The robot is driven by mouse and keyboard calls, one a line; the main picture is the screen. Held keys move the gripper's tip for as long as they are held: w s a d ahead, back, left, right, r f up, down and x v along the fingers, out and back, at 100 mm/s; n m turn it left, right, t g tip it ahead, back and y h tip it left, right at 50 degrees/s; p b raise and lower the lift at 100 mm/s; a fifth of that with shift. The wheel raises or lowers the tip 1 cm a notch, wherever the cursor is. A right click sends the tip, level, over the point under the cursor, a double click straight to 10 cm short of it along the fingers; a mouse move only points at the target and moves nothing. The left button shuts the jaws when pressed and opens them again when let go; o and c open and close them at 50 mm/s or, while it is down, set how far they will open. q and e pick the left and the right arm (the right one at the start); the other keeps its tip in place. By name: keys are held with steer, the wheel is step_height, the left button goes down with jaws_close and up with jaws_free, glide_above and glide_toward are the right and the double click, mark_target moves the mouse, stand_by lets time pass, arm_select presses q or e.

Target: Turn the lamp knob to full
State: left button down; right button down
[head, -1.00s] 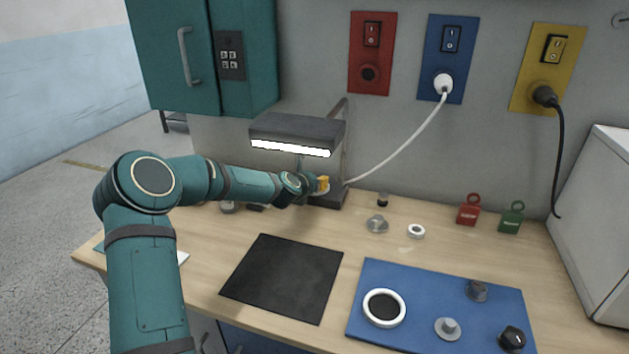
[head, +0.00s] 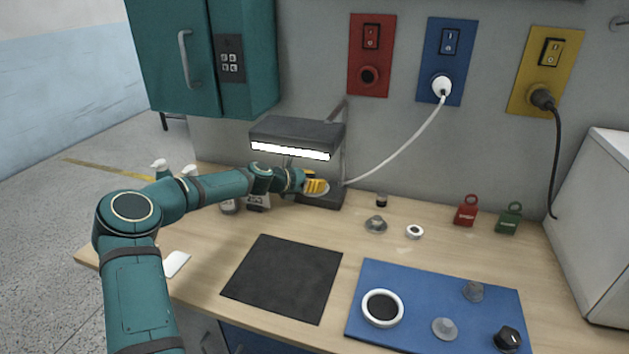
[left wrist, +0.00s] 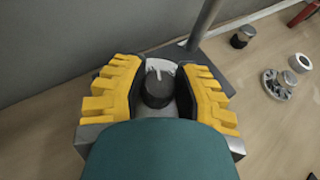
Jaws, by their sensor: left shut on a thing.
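The desk lamp (head: 298,135) stands at the back of the bench, its light strip (head: 290,150) glowing white. Its dark base (head: 333,199) is partly hidden by my left gripper (head: 316,186). In the left wrist view, the round dark lamp knob (left wrist: 157,90) sits between the yellow fingers of my left gripper (left wrist: 156,92), which is shut on it. A pale patch with a mark shows at the knob's far side. The knob is hidden in the head view. My right gripper is not in view.
A black mat (head: 282,278) and a blue mat (head: 410,340) with loose knobs lie in front. A white cable (head: 405,140) runs from the blue socket panel toward the lamp. Bottles stand behind my arm.

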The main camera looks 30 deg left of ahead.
arm_select(q)
steer(key=c, duration=0.6)
jaws_free()
steer(key=shift+c, duration=0.2)
step_height(320, 180, up, 10)
